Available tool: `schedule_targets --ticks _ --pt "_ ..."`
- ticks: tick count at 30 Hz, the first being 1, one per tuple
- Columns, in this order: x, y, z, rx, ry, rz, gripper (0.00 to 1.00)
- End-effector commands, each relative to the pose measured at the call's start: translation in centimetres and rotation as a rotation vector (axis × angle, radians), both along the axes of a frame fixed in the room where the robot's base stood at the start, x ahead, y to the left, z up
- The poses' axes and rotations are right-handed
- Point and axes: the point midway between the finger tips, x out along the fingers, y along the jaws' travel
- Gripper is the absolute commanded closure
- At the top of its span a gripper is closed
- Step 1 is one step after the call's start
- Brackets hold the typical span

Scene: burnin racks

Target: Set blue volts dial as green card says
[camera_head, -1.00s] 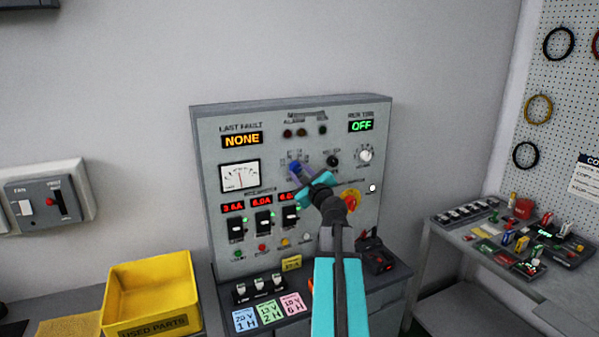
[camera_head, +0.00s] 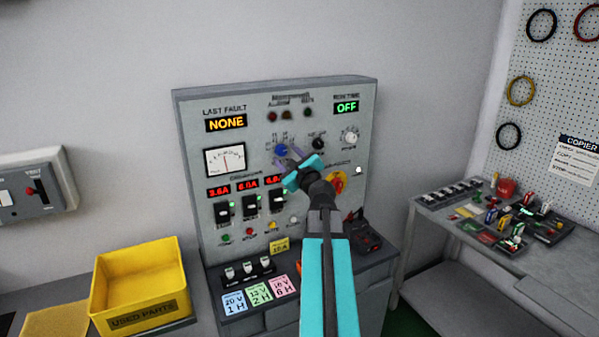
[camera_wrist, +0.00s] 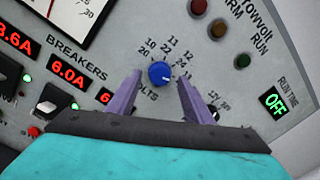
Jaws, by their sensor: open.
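The blue volts dial (camera_head: 281,151) is on the upper middle of the grey panel. In the wrist view the dial (camera_wrist: 160,74) shows a small pale mark at its lower right, with numbers such as 10, 11, 12, 20 and 22 around it. My gripper (camera_head: 290,163) is open just in front of the dial, its two purple fingers on either side of it. I cannot tell whether they touch it. The green card (camera_head: 260,292) lies on the ledge between a blue and a pink card. It reads 2 H, with a small volts figure above, perhaps 13 V.
A black knob (camera_head: 319,144) and a white knob (camera_head: 350,136) sit right of the dial. A red-and-yellow switch (camera_head: 338,183) is below them, near my wrist. Breaker switches (camera_head: 250,205) stand lower left. A yellow bin (camera_head: 140,280) is at left.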

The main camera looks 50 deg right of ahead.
Motion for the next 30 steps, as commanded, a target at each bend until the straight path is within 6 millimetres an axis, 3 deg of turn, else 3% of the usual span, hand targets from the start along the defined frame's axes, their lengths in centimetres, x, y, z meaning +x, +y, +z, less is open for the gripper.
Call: schedule_targets --ticks 13,30 --pt "-4.2 2.0 -0.4 -0.001 0.000 -0.001 0.53" --pt "-6.7 3.1 -0.6 -0.002 0.000 0.000 0.53"
